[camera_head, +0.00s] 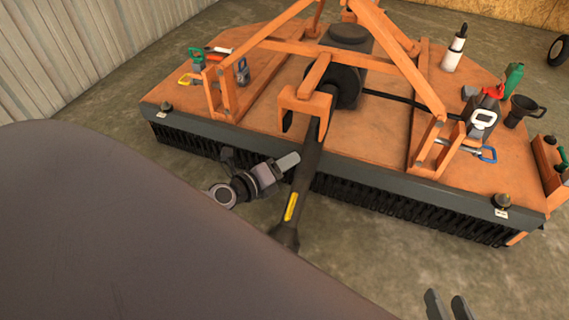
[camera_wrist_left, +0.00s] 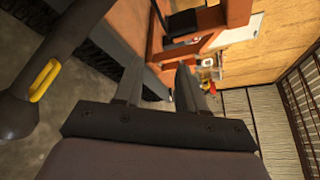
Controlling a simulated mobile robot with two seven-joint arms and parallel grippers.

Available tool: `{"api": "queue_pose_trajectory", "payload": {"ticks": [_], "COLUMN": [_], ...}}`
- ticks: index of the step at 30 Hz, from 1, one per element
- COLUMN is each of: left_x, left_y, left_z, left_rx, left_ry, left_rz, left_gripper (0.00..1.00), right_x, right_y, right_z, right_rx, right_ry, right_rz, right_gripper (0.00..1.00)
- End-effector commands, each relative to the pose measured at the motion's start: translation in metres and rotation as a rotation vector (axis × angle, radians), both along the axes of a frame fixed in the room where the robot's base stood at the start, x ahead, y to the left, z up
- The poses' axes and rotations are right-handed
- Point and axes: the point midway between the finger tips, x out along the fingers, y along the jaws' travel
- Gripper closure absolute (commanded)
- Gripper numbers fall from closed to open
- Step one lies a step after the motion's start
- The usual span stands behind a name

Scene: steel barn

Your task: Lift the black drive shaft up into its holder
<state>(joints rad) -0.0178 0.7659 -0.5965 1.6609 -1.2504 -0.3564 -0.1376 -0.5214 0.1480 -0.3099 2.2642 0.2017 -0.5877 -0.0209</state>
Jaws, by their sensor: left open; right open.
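The black drive shaft (camera_head: 304,178) slopes down from the gearbox over the front edge of the orange deck, and its thick lower end hangs low in front. A yellow label marks it. The orange holder (camera_head: 306,102), a bracket open below, stands over its upper part. My left gripper (camera_head: 288,162) is open just left of the shaft in the head view. In the left wrist view the shaft (camera_wrist_left: 62,45) lies left of the open fingers (camera_wrist_left: 160,82), not between them. My right gripper (camera_head: 447,304) is open and empty at the bottom edge, well right of the shaft.
The orange mower deck (camera_head: 255,103) carries A-frame bars around the holder. Shackles and tools lie on its left; a white bottle (camera_head: 455,48), a green can (camera_head: 513,78) and a dark funnel (camera_head: 522,110) stand on its right. The concrete floor in front is clear.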

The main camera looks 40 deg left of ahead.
Motion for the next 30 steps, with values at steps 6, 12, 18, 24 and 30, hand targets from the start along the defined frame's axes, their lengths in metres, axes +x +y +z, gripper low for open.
{"api": "queue_pose_trajectory", "payload": {"ticks": [6, 12, 18, 24, 30], "left_x": [-0.0003, -0.0003, -0.0003, -0.0004, -0.0004], "left_y": [-0.0001, 0.0001, 0.0001, 0.0002, 0.0002], "left_z": [-0.0001, -0.0002, -0.0002, -0.0002, -0.0002], "left_rx": [-0.001, 0.000, 0.000, 0.000, 0.000], "left_ry": [0.000, 0.000, 0.001, 0.001, 0.001], "left_rz": [0.000, 0.000, 0.001, 0.001, 0.001], "left_gripper": [0.83, 1.00, 1.00, 1.00, 1.00], "right_x": [0.0001, 0.0001, 0.0002, 0.0003, 0.0004], "right_y": [0.0002, 0.0002, 0.0001, 0.0001, 0.0000], "right_z": [0.0001, 0.0002, 0.0002, 0.0004, 0.0006], "right_rx": [0.000, -0.001, -0.001, 0.000, 0.000], "right_ry": [0.000, 0.000, 0.000, -0.001, -0.001], "right_rz": [0.000, 0.000, 0.000, 0.000, 0.000], "right_gripper": [0.57, 0.57, 0.57, 0.57, 0.57]}}
